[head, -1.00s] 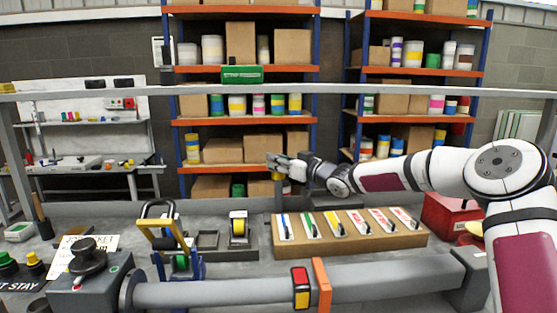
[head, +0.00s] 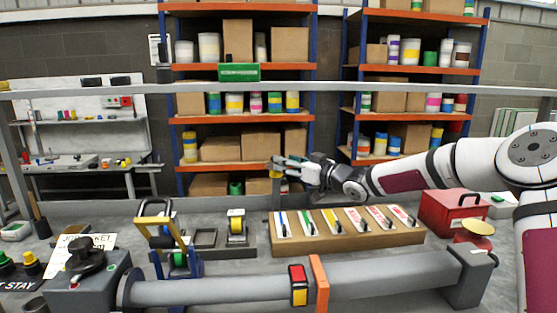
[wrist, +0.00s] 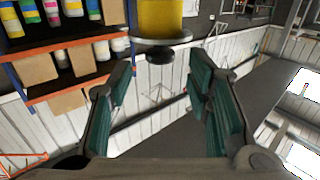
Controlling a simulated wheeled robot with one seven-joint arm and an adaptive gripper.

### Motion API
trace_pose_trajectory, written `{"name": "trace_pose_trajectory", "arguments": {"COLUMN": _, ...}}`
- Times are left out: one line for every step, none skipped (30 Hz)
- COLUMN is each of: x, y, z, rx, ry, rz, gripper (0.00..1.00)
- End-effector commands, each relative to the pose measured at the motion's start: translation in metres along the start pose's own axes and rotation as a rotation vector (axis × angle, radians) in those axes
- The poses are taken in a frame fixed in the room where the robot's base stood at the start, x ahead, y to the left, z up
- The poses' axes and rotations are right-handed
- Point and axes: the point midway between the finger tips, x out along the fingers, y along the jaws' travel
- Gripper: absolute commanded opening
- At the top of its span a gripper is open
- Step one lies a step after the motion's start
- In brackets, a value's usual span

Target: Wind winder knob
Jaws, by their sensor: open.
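A black winder knob (head: 87,254) stands on a grey winder box (head: 88,285) at the front left in the head view. A long grey roller (head: 220,290) runs right from this box to another end box. My gripper (head: 282,166) is open, raised over the back of the bench, well away from the knob. In the wrist view my gripper's open fingers (wrist: 160,105) have green pads. A yellow cylinder (wrist: 160,18) with a grey rim and black lower end shows beyond them at the top; whether it touches a finger is unclear. The knob is not in the wrist view.
A cardboard-coloured block (head: 350,242) with several coloured strips lies mid-bench. A blue stand with a yellow handle (head: 170,232) rises beside the winder box. A red box (head: 450,212) sits at the right. A grey rail (head: 400,90) crosses behind the bench.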

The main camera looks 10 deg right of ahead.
Motion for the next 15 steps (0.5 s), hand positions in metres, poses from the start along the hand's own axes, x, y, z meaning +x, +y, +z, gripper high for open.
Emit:
{"name": "trace_pose_trajectory", "arguments": {"x": -0.012, "y": 0.001, "z": 0.001, "rx": -0.001, "ry": -0.003, "rz": 0.002, "gripper": 0.46}}
{"name": "trace_pose_trajectory", "arguments": {"x": -0.018, "y": 0.001, "z": 0.0, "rx": -0.002, "ry": -0.002, "rz": 0.002, "gripper": 0.46}}
{"name": "trace_pose_trajectory", "arguments": {"x": -0.026, "y": 0.001, "z": 0.0, "rx": -0.001, "ry": -0.002, "rz": 0.002, "gripper": 0.46}}
{"name": "trace_pose_trajectory", "arguments": {"x": -0.031, "y": 0.001, "z": 0.0, "rx": -0.001, "ry": -0.002, "rz": 0.002, "gripper": 0.46}}
{"name": "trace_pose_trajectory", "arguments": {"x": -0.036, "y": 0.0, "z": 0.001, "rx": 0.0, "ry": -0.002, "rz": 0.001, "gripper": 0.46}}
{"name": "trace_pose_trajectory", "arguments": {"x": -0.043, "y": 0.001, "z": 0.0, "rx": -0.001, "ry": -0.001, "rz": 0.002, "gripper": 0.46}}
{"name": "trace_pose_trajectory", "arguments": {"x": -0.047, "y": 0.0, "z": 0.0, "rx": -0.001, "ry": -0.001, "rz": 0.001, "gripper": 0.46}}
{"name": "trace_pose_trajectory", "arguments": {"x": -0.051, "y": 0.0, "z": 0.0, "rx": 0.0, "ry": -0.001, "rz": 0.001, "gripper": 0.46}}
{"name": "trace_pose_trajectory", "arguments": {"x": -0.055, "y": 0.0, "z": 0.0, "rx": 0.0, "ry": -0.001, "rz": 0.001, "gripper": 0.46}}
{"name": "trace_pose_trajectory", "arguments": {"x": -0.058, "y": 0.0, "z": 0.0, "rx": 0.0, "ry": -0.001, "rz": 0.0, "gripper": 0.46}}
{"name": "trace_pose_trajectory", "arguments": {"x": -0.06, "y": -0.001, "z": 0.0, "rx": 0.0, "ry": 0.0, "rz": -0.001, "gripper": 0.46}}
{"name": "trace_pose_trajectory", "arguments": {"x": -0.062, "y": -0.001, "z": 0.0, "rx": 0.0, "ry": 0.0, "rz": -0.001, "gripper": 0.46}}
{"name": "trace_pose_trajectory", "arguments": {"x": -0.064, "y": 0.0, "z": 0.0, "rx": 0.0, "ry": 0.0, "rz": 0.0, "gripper": 0.46}}
{"name": "trace_pose_trajectory", "arguments": {"x": -0.065, "y": 0.0, "z": 0.0, "rx": 0.0, "ry": 0.0, "rz": 0.0, "gripper": 0.46}}
{"name": "trace_pose_trajectory", "arguments": {"x": -0.066, "y": -0.001, "z": 0.0, "rx": 0.0, "ry": 0.0, "rz": -0.001, "gripper": 0.46}}
